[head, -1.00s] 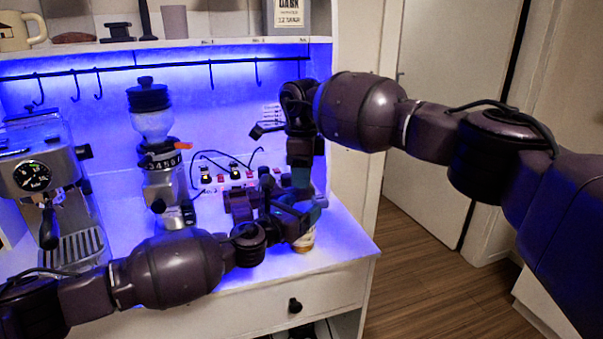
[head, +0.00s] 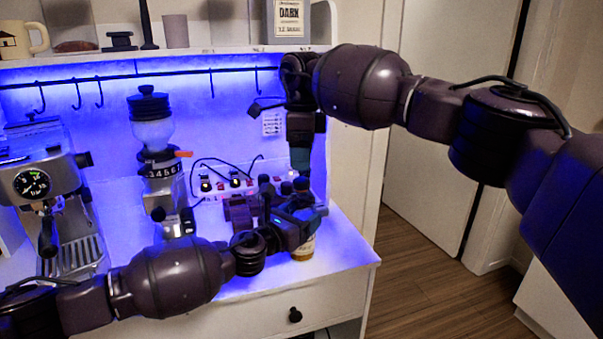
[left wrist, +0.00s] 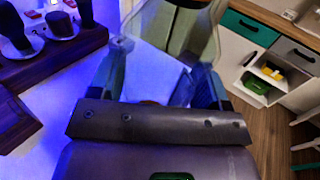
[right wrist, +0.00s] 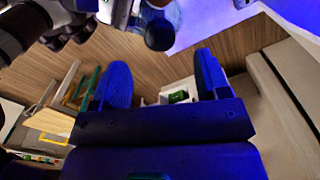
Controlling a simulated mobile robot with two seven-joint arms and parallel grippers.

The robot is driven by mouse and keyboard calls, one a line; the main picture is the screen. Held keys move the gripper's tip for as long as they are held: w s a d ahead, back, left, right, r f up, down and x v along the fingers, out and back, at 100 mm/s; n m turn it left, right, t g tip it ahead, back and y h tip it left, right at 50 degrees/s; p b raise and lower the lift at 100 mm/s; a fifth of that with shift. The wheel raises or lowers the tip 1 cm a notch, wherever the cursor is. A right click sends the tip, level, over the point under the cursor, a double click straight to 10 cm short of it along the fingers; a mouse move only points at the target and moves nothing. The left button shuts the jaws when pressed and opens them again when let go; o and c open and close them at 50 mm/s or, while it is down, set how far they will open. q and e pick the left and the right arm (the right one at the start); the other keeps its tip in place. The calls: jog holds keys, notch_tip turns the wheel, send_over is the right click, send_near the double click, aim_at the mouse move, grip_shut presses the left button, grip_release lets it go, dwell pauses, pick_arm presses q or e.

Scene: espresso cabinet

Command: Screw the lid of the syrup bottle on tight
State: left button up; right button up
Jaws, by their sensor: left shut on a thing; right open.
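The syrup bottle (head: 303,248) stands upright near the counter's front right corner, its pale label showing below my left gripper. My left gripper (head: 300,220) is shut around the bottle from the left. Its two fingers (left wrist: 160,75) also show in the left wrist view. The dark lid (head: 301,185) shows above the left gripper, at the bottle's top; I cannot tell how tight it sits. My right gripper (head: 300,168) points down above the lid, open and empty. In the right wrist view the round dark lid (right wrist: 158,36) lies beyond the open fingers (right wrist: 162,78).
A power strip (head: 225,185) with cables lies behind the bottle. The grinder (head: 158,165) and the espresso machine (head: 50,195) stand to the left. A shelf with hooks (head: 210,75) runs above. The counter's right edge is close to the bottle.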

jog(key=shift+r, duration=2.75)
pick_arm(q)
jog(key=o, duration=1.8)
jog(key=p+v, duration=0.1)
jog(key=v, duration=1)
pick_arm(e)
jog(key=shift+s+r, duration=0.15)
jog(key=shift+r, duration=0.65)
jog(key=shift+s+r, duration=0.15)
jog(key=shift+r, duration=0.6)
